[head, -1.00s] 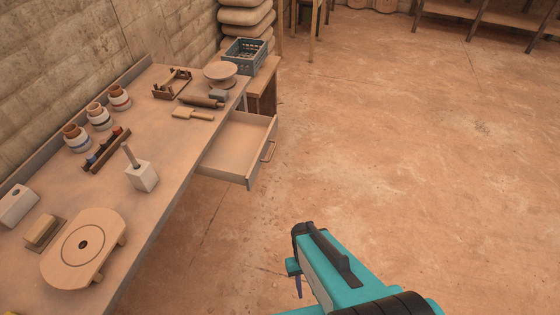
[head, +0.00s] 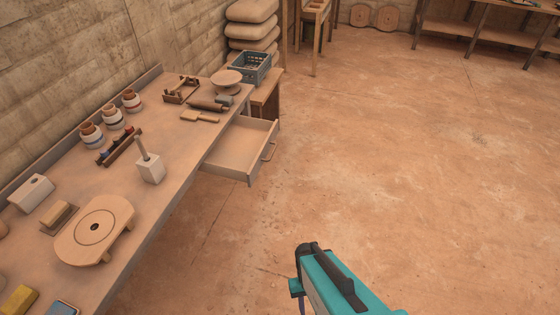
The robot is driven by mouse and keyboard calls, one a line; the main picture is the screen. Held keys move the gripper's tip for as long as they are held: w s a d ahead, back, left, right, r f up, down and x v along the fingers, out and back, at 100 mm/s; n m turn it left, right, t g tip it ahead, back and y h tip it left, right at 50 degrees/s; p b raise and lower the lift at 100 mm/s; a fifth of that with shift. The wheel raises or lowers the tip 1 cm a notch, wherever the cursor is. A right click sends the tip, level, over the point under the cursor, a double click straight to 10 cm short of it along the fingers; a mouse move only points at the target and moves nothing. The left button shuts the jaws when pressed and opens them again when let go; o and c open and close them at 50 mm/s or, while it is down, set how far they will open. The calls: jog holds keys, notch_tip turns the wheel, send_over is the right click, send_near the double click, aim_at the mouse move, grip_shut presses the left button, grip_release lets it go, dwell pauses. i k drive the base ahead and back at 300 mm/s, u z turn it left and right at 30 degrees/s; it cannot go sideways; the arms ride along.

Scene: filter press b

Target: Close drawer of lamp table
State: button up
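The open drawer (head: 240,147) sticks out from the front of the long work table (head: 160,200), near its far end. It is pulled well out and looks empty, with a handle (head: 269,149) on its front. No lamp is visible on the part of the table in view. My teal and black arm (head: 340,285) is at the bottom middle, over the floor, to the right of the table and well apart from the drawer. The gripper fingers cannot be made out, so whether they are open or shut does not show.
The table holds a round-topped board (head: 95,230), a white block with a stick (head: 150,172), several jars (head: 112,116) and tools. A blue crate (head: 250,67) stands beyond it, near stacked sacks (head: 252,27). The floor (head: 400,150) on the right is clear.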

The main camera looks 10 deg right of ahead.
aim_at(240, 153)
jog(key=z, duration=0.05)
jog(key=k, duration=0.25)
jog(key=u, duration=0.25)
jog(key=i, duration=0.95)
jog(key=u, duration=0.3)
jog(key=k, duration=0.15)
jog(key=u, duration=0.75)
